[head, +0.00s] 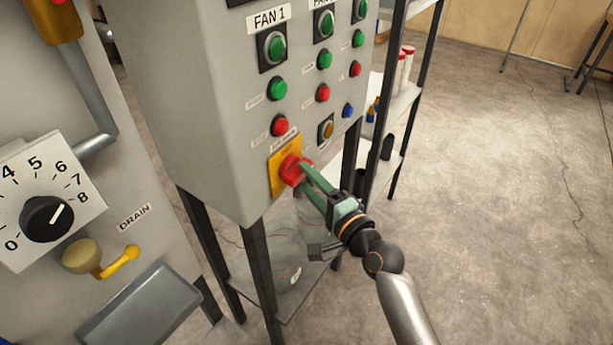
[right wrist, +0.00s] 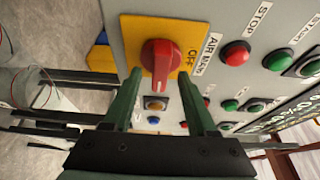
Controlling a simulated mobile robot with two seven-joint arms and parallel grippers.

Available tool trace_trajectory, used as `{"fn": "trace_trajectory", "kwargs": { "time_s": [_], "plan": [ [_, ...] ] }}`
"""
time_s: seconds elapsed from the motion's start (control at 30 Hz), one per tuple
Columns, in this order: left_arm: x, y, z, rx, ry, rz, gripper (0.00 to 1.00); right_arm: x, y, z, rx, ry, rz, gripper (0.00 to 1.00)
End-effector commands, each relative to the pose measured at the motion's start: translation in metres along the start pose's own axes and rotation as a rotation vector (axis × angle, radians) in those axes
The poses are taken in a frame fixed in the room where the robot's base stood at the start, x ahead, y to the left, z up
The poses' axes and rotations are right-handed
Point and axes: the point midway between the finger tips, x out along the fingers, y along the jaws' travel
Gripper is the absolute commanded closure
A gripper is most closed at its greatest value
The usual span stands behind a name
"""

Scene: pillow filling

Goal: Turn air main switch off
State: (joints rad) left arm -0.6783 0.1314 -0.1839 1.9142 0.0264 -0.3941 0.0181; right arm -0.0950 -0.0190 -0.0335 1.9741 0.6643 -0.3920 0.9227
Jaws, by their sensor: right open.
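The air main switch is a red rotary knob (head: 291,168) on a yellow plate (head: 277,172) at the lower corner of the grey control cabinet. In the right wrist view the knob (right wrist: 161,58) has a raised handle lying roughly up and down the picture. The word OFF is printed to its right, beside an AIR MAIN label (right wrist: 209,54). My right gripper (head: 308,172) is open, with its green fingertips at the knob. In the right wrist view the fingertips (right wrist: 160,76) stand either side of the knob's lower end; I cannot tell whether they touch it. My left gripper is out of view.
Green and red push buttons (head: 280,126) sit above the switch. A dial (head: 47,218) and a yellow drain valve handle (head: 118,264) are on the left machine. A shelf rack (head: 400,105) stands behind the cabinet. The floor (head: 490,210) at right is clear.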

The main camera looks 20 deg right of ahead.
Motion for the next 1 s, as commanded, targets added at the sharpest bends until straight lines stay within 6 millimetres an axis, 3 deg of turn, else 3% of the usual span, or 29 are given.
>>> {"fn": "trace_trajectory", "kwargs": {
  "time_s": [0.17,0.47,0.9,1.0],
  "plan": [
    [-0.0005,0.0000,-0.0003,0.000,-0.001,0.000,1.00,0.0109,-0.0005,0.0002,-0.001,0.000,-0.001,0.43],
    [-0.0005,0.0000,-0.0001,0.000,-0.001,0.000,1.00,0.0119,-0.0001,0.0003,-0.001,-0.001,0.000,0.44],
    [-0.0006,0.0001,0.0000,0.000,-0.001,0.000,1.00,0.0116,0.0000,0.0002,-0.001,0.000,0.000,0.93],
    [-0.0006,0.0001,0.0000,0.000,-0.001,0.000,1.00,0.0115,0.0001,0.0002,-0.001,0.000,0.000,1.00]
  ]
}}
